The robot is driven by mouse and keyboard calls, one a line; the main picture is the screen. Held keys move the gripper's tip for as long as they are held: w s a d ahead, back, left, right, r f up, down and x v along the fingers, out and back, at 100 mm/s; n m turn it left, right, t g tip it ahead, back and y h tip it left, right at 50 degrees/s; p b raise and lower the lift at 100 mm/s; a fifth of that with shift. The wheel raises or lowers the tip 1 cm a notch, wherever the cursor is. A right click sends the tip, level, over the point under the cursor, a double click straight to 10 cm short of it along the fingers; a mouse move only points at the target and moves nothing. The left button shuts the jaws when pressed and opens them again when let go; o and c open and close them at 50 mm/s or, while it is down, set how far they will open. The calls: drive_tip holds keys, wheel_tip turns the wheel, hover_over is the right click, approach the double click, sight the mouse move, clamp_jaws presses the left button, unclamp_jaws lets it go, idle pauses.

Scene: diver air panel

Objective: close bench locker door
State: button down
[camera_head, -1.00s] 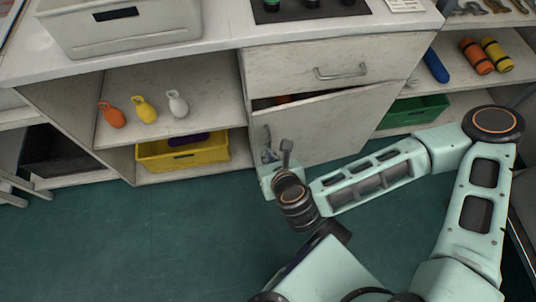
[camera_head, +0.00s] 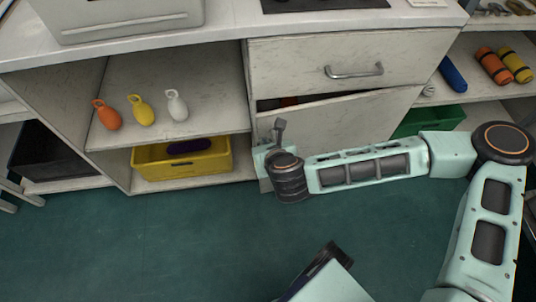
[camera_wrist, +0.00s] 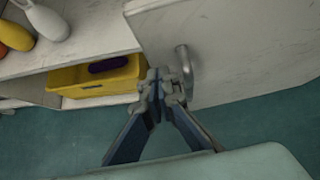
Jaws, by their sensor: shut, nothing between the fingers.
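The bench locker door (camera_head: 345,120) is a pale, scuffed panel below the drawer. It stands ajar, with a dark gap along its top edge. In the wrist view, the door (camera_wrist: 245,45) fills the upper right, and its metal bar handle (camera_wrist: 186,68) is upright near its left edge. My gripper (camera_wrist: 158,82) is shut and empty, its fingertips just left of the handle and close to the door's left edge. I cannot tell whether they touch it.
The drawer (camera_head: 340,60) above is shut. An open shelf to the left holds orange, yellow and white bottle-shaped weights (camera_head: 141,110) above a yellow bin (camera_head: 182,160). A green bin (camera_head: 430,120) stands to the right. The green floor in front is clear.

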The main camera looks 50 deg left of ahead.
drive_tip(key=shift+w+a, duration=0.25)
drive_tip(key=shift+a, duration=0.3)
